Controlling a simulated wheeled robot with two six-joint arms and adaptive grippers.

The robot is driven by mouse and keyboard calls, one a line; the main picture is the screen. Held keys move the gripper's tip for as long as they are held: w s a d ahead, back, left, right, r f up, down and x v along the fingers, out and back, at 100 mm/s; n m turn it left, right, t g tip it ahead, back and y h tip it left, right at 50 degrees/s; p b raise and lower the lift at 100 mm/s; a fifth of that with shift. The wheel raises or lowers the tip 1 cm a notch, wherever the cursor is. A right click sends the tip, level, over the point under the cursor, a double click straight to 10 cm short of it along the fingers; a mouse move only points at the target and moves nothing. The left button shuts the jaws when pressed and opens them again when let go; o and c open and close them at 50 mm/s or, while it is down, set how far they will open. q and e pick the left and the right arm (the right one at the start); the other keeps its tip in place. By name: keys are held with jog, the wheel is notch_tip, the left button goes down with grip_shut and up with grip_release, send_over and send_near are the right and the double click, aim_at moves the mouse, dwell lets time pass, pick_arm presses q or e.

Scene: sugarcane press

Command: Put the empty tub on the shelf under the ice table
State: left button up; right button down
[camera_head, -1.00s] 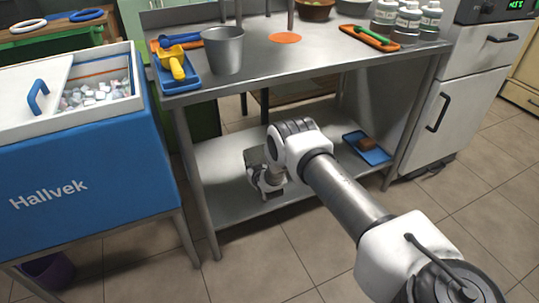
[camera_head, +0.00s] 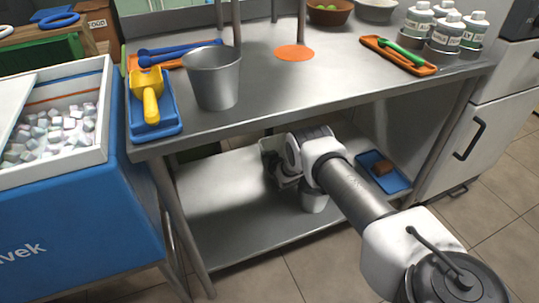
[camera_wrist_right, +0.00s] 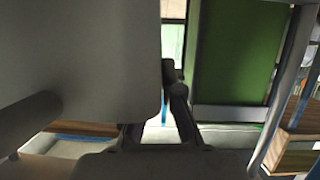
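My right arm reaches under the steel table, and my right gripper (camera_head: 278,172) is low over its lower shelf (camera_head: 225,215), partly hidden by my own arm. In the right wrist view the dark fingers (camera_wrist_right: 172,105) show in part. A large pale grey surface (camera_wrist_right: 85,60) close to the camera covers the left half of that view and hides part of the gripper. I cannot tell whether this is the tub or whether the fingers hold it. My left gripper is out of view.
On the tabletop are a metal bucket (camera_head: 213,78), a yellow scoop (camera_head: 150,97) in a blue tray (camera_head: 168,125), and an orange tray (camera_head: 400,55). An ice chest (camera_head: 70,190) stands left. A blue tray (camera_head: 394,181) lies at the lower shelf's right; its left is clear.

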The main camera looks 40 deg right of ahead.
notch_tip(320, 180, down, 4)
jog(key=shift+d+r+b, duration=0.1)
jog(key=shift+b, duration=0.85)
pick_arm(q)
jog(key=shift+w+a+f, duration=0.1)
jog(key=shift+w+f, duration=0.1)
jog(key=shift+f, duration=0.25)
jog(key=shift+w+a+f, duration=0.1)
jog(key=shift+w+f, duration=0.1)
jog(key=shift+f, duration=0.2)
pick_arm(e)
jog(key=shift+r, duration=0.15)
jog(key=shift+f, duration=0.2)
jog(key=c, duration=1.3)
grip_release()
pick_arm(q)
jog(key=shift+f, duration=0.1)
pick_arm(e)
jog(key=shift+r, duration=0.1)
jog(key=shift+r, duration=0.1)
